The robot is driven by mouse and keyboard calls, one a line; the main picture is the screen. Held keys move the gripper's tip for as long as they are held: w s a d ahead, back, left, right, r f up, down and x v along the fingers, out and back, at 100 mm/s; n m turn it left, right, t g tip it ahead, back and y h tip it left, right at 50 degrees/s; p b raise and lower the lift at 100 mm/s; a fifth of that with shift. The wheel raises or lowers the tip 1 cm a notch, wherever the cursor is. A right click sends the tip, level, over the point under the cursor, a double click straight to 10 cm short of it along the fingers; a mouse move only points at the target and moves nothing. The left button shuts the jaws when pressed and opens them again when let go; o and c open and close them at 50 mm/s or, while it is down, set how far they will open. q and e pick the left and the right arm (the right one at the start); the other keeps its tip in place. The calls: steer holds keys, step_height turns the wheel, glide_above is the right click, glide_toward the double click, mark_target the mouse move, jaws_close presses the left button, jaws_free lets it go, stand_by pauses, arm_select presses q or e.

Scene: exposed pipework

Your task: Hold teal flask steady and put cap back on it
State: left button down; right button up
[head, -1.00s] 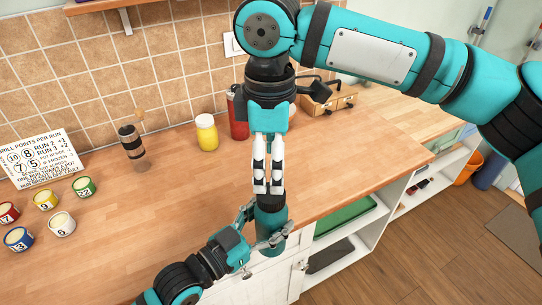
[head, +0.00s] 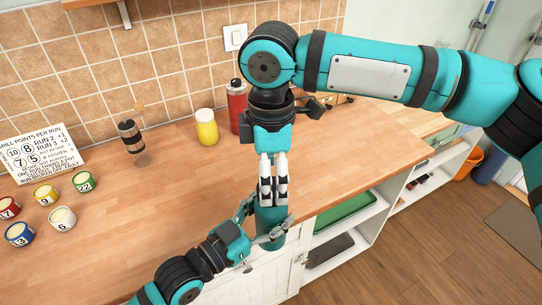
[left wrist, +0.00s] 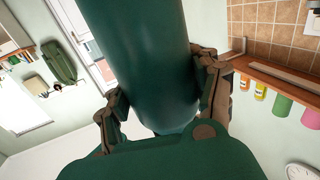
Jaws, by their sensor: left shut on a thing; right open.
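The teal flask (head: 270,228) is upright in front of the counter edge. My left gripper (head: 262,228) is shut around its body. In the left wrist view the flask (left wrist: 145,60) fills the middle, with a finger on each side. My right gripper (head: 272,185) points down right over the flask's top, its white, black-banded fingertips overlapping the upper end in the head view. It is open. The dark cap is mostly hidden behind these fingertips; I cannot tell whether it is seated.
The wooden counter (head: 175,190) holds a yellow jar (head: 206,128), a red bottle (head: 236,105), a dark banded container (head: 131,136), several numbered cups (head: 62,219) and a score sign (head: 38,155). Open shelves (head: 345,222) lie to the right of the flask.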

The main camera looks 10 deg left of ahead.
steer(key=shift+f, duration=1.5)
steer(key=c, duration=1.3)
steer(key=o, duration=1.4)
steer(key=shift+r, duration=0.1)
step_height(320, 180, up, 12)
steer(key=shift+f, duration=0.1)
